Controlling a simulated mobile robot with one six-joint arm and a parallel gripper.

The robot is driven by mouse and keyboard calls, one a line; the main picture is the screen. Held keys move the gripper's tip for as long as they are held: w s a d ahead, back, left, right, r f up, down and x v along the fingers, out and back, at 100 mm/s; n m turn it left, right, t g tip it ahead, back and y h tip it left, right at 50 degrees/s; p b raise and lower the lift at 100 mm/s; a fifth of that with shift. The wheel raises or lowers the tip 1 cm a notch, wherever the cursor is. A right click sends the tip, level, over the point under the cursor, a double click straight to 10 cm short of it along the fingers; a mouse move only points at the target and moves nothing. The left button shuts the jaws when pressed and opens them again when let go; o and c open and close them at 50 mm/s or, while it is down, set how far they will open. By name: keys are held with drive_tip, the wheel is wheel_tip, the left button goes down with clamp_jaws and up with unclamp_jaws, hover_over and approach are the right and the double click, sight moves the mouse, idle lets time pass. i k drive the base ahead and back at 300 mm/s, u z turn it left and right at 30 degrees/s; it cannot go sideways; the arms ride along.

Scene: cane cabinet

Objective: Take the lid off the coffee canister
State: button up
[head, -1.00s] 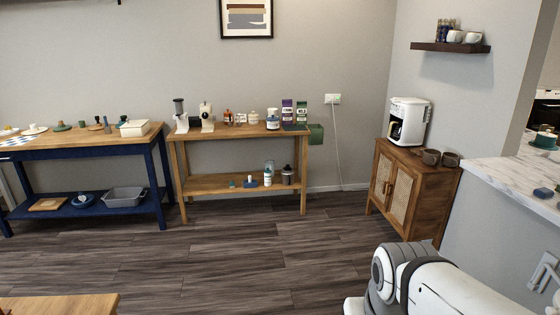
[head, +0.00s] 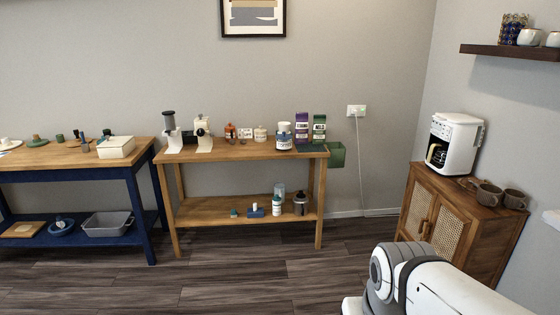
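A white canister with a dark blue label (head: 284,136) stands upright at the right part of the wooden table's top, with a white lid (head: 284,127) on it. A smaller cream jar (head: 260,134) with a lid stands to its left. The labels are too small to read, so I cannot tell for sure which one is the coffee canister. My gripper is not in view. Only my white and grey arm links show at the bottom right, well apart from the table.
The wooden table (head: 235,152) also bears a grinder (head: 171,130), a purple bag (head: 302,128) and a green bag (head: 319,128). A green bin (head: 337,155) hangs at its right end. A cane cabinet (head: 455,219) with a coffee maker (head: 453,143) stands right. Dark floor (head: 230,285) before the table is clear.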

sight(284, 136)
drive_tip(key=u, duration=0.1)
drive_tip(key=i, duration=4.4)
drive_tip(key=u, duration=0.1)
